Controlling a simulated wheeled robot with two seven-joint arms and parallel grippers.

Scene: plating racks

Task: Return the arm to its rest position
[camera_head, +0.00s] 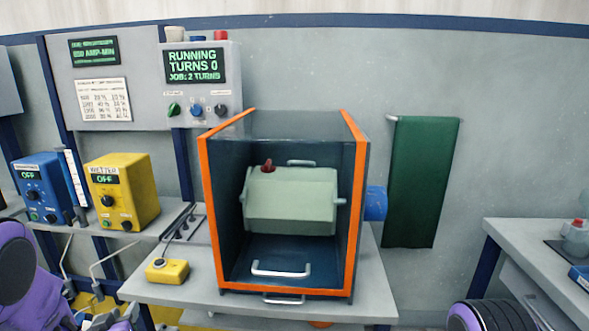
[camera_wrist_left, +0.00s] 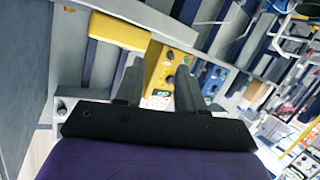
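My left arm (camera_head: 15,265) is purple and black and comes in at the lower left of the head view. My left gripper (camera_head: 108,318) shows only partly at the bottom edge there, below the bench. In the left wrist view, the two dark fingers of my left gripper (camera_wrist_left: 158,72) stand apart with nothing between them. Part of my right arm (camera_head: 490,315) shows at the bottom right of the head view. My right gripper is out of view.
An orange-edged cabinet (camera_head: 358,210) holding a pale green barrel (camera_head: 290,205) stands on the grey bench (camera_head: 180,290). A yellow pendant (camera_head: 167,271) lies left of it. Yellow (camera_head: 122,190) and blue (camera_head: 42,188) boxes stand further left. A green cloth (camera_head: 422,180) hangs right.

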